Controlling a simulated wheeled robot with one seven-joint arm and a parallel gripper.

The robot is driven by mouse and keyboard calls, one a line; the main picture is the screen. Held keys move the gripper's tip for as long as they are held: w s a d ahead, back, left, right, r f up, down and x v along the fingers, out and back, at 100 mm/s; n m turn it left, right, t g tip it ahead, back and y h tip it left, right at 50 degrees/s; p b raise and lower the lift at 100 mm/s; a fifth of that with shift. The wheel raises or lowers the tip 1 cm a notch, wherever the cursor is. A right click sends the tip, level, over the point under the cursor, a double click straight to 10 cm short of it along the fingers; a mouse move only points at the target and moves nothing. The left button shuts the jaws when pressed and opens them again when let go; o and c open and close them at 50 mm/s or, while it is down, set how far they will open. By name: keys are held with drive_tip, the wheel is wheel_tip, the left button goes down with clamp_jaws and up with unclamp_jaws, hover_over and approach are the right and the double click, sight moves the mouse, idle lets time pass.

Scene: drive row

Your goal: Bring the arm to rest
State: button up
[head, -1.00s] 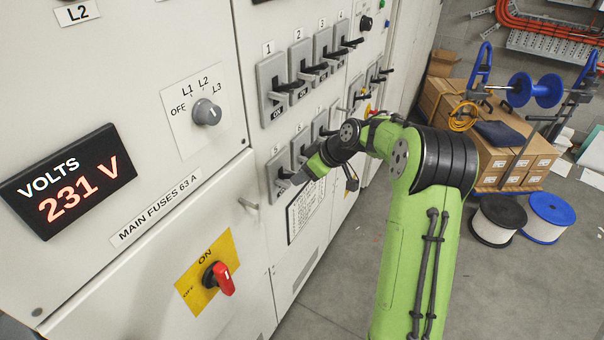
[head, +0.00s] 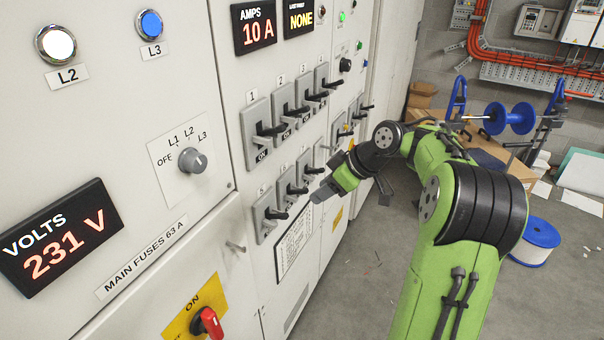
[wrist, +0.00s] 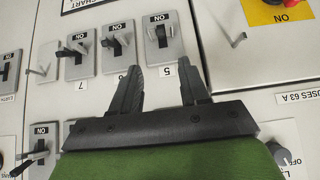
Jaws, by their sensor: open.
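My green arm (head: 460,230) reaches across the right half of the head view toward a light grey cabinet front. My gripper (head: 318,196) is near the lower row of switches in that view, with no object seen in it. In the wrist view my gripper (wrist: 165,85) is open, its two dark fingers apart with nothing between them. The fingers point toward the lower-row switch marked 5 (wrist: 162,38), which shows between and beyond the fingertips. From these views I cannot tell how far the fingertips are from the panel.
The cabinet carries two rows of black-handled switches (head: 263,131), a grey selector knob (head: 193,161), a red rotary handle (head: 208,322) and a volts display (head: 58,238) reading 231 V. A blue-rimmed spool (head: 535,241) stands on the floor at right.

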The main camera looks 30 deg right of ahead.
drive_tip(key=shift+a, duration=0.1)
drive_tip(key=s+a+r+m+g+h, duration=0.1)
drive_tip(key=s+a+r+h, duration=0.1)
drive_tip(key=s+a, duration=0.4)
drive_tip(key=s+a+r+m+h, duration=0.1)
drive_tip(key=s+a+r+m, duration=0.15)
drive_tip(key=a, duration=0.55)
drive_tip(key=s+a+f+m, duration=0.1)
drive_tip(key=s+f+m, duration=0.1)
drive_tip(key=s, duration=0.7)
drive_tip(key=s+a+f+m+h, duration=0.1)
drive_tip(key=s+f, duration=0.1)
drive_tip(key=s, duration=0.7)
drive_tip(key=shift+m+h, duration=0.3)
drive_tip(key=shift+m, duration=0.05)
drive_tip(key=shift+s+f, duration=0.1)
drive_tip(key=shift+s, duration=0.05)
